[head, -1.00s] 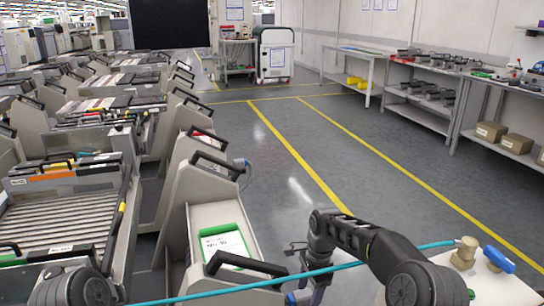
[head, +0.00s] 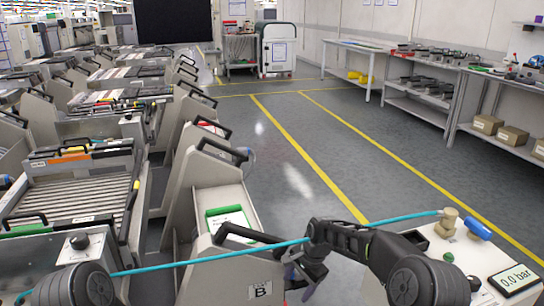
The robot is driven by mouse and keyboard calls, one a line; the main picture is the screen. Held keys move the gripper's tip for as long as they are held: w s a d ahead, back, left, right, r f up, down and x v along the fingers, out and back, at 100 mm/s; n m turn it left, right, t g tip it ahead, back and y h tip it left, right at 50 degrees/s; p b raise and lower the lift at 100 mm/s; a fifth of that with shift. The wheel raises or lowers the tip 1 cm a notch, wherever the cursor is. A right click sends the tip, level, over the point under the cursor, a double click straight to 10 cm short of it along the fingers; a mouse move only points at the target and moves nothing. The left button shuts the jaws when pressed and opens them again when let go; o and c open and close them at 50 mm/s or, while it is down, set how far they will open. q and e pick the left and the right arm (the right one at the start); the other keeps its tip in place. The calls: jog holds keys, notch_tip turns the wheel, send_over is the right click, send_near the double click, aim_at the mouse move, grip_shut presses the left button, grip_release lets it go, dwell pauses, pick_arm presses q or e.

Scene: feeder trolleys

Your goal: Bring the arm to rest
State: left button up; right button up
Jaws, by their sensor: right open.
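My right arm (head: 365,240) comes in from the lower right and bends down at its dark wrist. My right gripper (head: 303,280) points down beside the right side of the near trolley marked B (head: 235,275). The gripper is small and partly hidden by its own wrist; it is open, and I see nothing between its fingers. Only a dark rounded part of my left arm (head: 75,287) shows at the lower left; my left gripper is out of view.
A teal hose (head: 205,257) crosses the front to a brass fitting (head: 449,218) on a white unit with a 0.0 bar display (head: 515,278). A green-edged card (head: 228,222) lies in the near trolley. Feeder trolleys fill the left; the floor (head: 290,165) ahead is clear.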

jog(key=s+a+f+n+t+y, duration=0.1)
jog(key=s+a+f+n, duration=0.1)
jog(key=s+f+n, duration=0.35)
jog(key=s+a+f+n+y, duration=0.1)
jog(key=s+a+f+n, duration=0.15)
jog(key=s+f, duration=0.5)
jog(key=s+d+f+g, duration=0.1)
jog(key=s+d+f, duration=0.1)
jog(key=s, duration=1.1)
jog(key=s+d+f+g, duration=0.1)
jog(key=s+d+f, duration=0.15)
jog(key=s, duration=0.95)
notch_tip(320, 180, up, 17)
jog(key=p, duration=1.7)
jog(key=shift+s+r+p, duration=0.15)
jog(key=shift+s+p, duration=0.05)
jog(key=shift+p, duration=0.15)
jog(key=shift+a, duration=0.1)
